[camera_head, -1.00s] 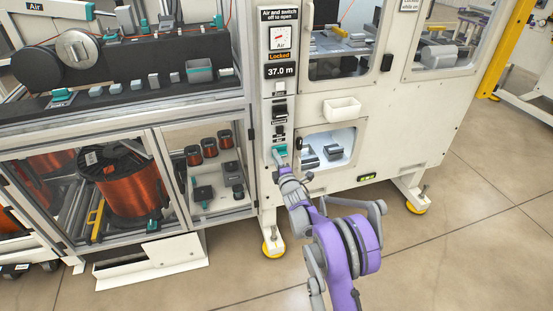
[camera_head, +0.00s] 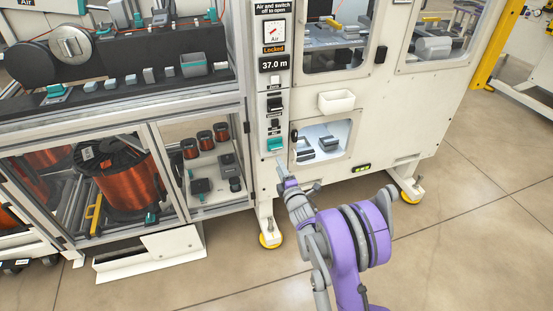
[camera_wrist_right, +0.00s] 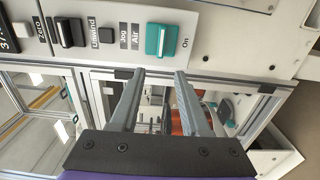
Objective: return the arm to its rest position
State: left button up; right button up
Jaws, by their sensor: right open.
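My right arm (camera_head: 345,240), purple and grey, reaches up from the bottom of the head view toward the machine's control panel. My right gripper (camera_head: 283,170) is in front of the panel, just below the teal switch (camera_head: 275,144), and apart from it. In the right wrist view the two grey fingers of my right gripper (camera_wrist_right: 158,78) are spread with nothing between them. The teal switch (camera_wrist_right: 161,40) shows beyond the fingertips, beside the labels "Air" and "On". My left gripper does not show.
The white machine (camera_head: 420,120) stands close ahead, with a white bin (camera_head: 337,102) and a lit opening (camera_head: 322,143) right of the panel. A glazed cabinet with a copper wire spool (camera_head: 120,182) is at left. The floor (camera_head: 450,240) at right is clear.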

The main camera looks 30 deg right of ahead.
jog(key=shift+s+a, duration=0.15)
jog(key=shift+s, duration=0.35)
jog(key=s+a+r+m+g, duration=0.2)
jog(key=s+a+m+g, duration=0.15)
jog(key=s+a, duration=0.2)
jog(key=s+a+r+m+g, duration=0.3)
jog(key=s+a+m, duration=0.2)
jog(key=s, duration=0.1)
jog(key=s+a+f+m+g+y, duration=0.15)
jog(key=s+a, duration=0.25)
jog(key=s, duration=0.5)
jog(key=s+a+f+m+g+y, duration=0.1)
jog(key=s+a+f+m+g, duration=0.2)
jog(key=s, duration=0.6)
jog(key=s+a+m+g+y, duration=0.2)
jog(key=s+a, duration=0.2)
jog(key=s, duration=0.5)
pick_arm(q)
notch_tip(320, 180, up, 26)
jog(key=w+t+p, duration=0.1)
jog(key=p, duration=2.2)
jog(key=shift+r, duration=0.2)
pick_arm(e)
notch_tip(320, 180, up, 26)
jog(key=shift+w+a+t, duration=0.25)
jog(key=shift+w+t, duration=0.15)
